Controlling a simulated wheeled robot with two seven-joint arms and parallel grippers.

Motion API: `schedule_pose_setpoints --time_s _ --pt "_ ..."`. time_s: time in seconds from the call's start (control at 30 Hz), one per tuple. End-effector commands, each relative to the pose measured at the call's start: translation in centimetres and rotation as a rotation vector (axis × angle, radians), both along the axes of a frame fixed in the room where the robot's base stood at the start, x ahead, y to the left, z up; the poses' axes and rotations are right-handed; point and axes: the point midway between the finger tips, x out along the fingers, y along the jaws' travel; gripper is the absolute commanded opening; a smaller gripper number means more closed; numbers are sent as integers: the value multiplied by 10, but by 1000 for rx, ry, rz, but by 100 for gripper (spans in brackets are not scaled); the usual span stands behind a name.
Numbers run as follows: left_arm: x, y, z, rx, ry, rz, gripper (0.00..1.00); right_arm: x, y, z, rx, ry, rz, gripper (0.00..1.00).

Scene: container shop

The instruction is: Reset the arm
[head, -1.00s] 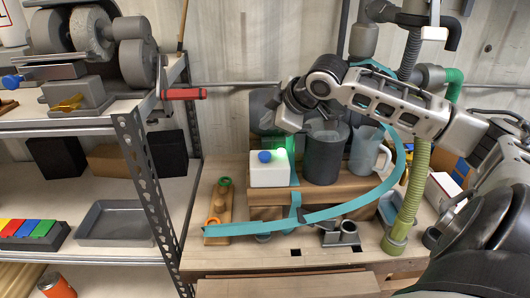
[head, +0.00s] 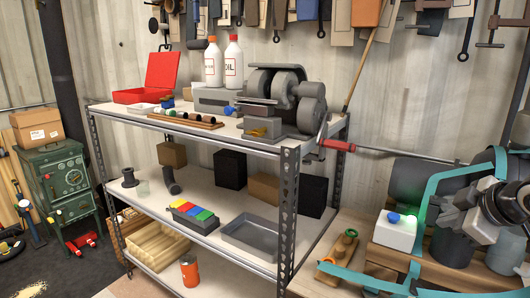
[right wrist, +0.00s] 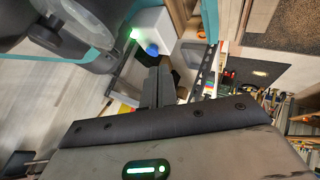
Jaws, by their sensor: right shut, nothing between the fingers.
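My right gripper shows at the right edge of the head view, its dark wrist end in front of grey pitchers on the workbench. In the right wrist view its two dark fingers (right wrist: 160,88) are closed together with nothing between them. Beyond the fingertips is a white box with a blue knob (right wrist: 155,30) and a glowing green light. The same white box (head: 393,236) stands on the bench in the head view, to the left of my right gripper, apart from it. The rest of my right arm is cut off by the picture edge. My left gripper is in no view.
A metal shelf (head: 205,239) with tools, bottles and a grey tray (head: 252,249) stands left of the bench. A teal band (head: 375,281) curves around the bench items. A grey pitcher (head: 452,247) stands close to my gripper. A green stove (head: 62,182) is far left.

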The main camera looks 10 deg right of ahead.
Motion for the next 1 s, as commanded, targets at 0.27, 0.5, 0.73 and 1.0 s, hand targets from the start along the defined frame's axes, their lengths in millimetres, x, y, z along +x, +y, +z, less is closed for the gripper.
schedule_pose_setpoints --time_s 0.27,0.5,0.73,1.0 --pt "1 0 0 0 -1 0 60 -19 36 -71 36 97 10 0" --pt "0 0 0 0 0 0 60 -56 84 -143 88 198 -4 0" --pt "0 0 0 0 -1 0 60 -136 161 -217 199 331 -125 0" --pt "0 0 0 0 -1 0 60 -205 203 -237 292 424 -348 0"
